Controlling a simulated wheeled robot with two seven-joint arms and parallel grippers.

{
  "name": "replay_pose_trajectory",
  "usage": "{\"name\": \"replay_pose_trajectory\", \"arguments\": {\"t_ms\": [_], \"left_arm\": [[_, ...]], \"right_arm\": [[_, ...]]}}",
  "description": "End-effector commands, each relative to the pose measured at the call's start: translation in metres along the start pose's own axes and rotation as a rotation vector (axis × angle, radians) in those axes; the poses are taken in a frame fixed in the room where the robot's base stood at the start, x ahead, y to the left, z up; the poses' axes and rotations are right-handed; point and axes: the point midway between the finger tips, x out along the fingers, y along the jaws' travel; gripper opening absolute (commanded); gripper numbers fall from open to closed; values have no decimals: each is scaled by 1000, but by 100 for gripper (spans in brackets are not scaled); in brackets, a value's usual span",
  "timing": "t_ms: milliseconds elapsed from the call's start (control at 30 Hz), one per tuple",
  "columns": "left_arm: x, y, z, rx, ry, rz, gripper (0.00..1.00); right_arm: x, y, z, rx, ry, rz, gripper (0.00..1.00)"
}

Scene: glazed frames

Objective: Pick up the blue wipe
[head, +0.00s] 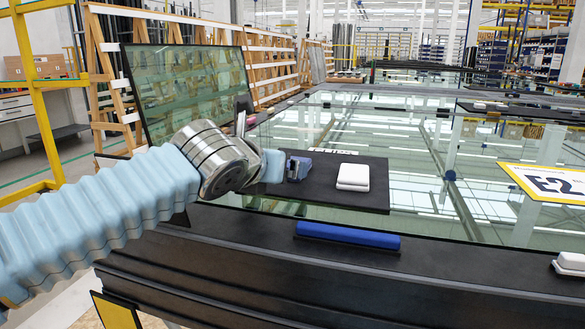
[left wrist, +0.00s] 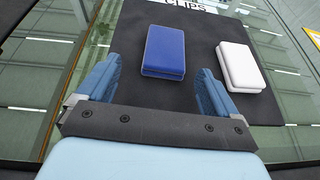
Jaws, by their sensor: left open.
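The blue wipe (left wrist: 165,50) is a flat blue block lying on a black mat (left wrist: 200,22) in the left wrist view. A white block (left wrist: 239,66) lies to its right. My left gripper (left wrist: 155,88) is open, with its two blue fingers on either side of the gap. The wipe lies ahead of the fingertips, between their lines, and nothing is held. In the head view my left gripper (head: 300,167) is over the mat (head: 375,198), left of the white block (head: 353,177). There the gripper largely hides the wipe. My right gripper is not in view.
A glass pane (head: 400,140) covers the large table behind the mat. A long blue bar (head: 347,235) lies along the dark front edge. A yellow-bordered sign (head: 550,182) and another white block (head: 570,263) are at the right. An upright glazed frame (head: 190,90) stands behind my left arm.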

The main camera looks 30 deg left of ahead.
Motion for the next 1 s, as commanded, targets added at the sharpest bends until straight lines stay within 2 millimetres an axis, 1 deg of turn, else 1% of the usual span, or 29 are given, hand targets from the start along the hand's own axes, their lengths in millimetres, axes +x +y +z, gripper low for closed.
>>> {"name": "replay_pose_trajectory", "arguments": {"t_ms": [67, 233, 333, 433, 633, 900, 1000], "left_arm": [[8, -1, 0, 1, 3, 2, 94], [35, -8, 4, 1, 5, 2, 94], [48, -7, 4, 0, 2, 1, 94], [53, -7, 4, 0, 1, 1, 94], [53, -7, 4, 0, 0, 1, 94], [53, -7, 4, 0, 0, 0, 52], [53, -7, 4, 0, 0, 0, 39]], "right_arm": [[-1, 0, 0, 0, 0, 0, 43], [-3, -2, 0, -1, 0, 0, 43], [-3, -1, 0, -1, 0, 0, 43], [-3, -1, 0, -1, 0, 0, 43], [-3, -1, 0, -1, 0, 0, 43], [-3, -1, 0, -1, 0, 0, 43], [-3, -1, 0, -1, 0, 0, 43]]}}
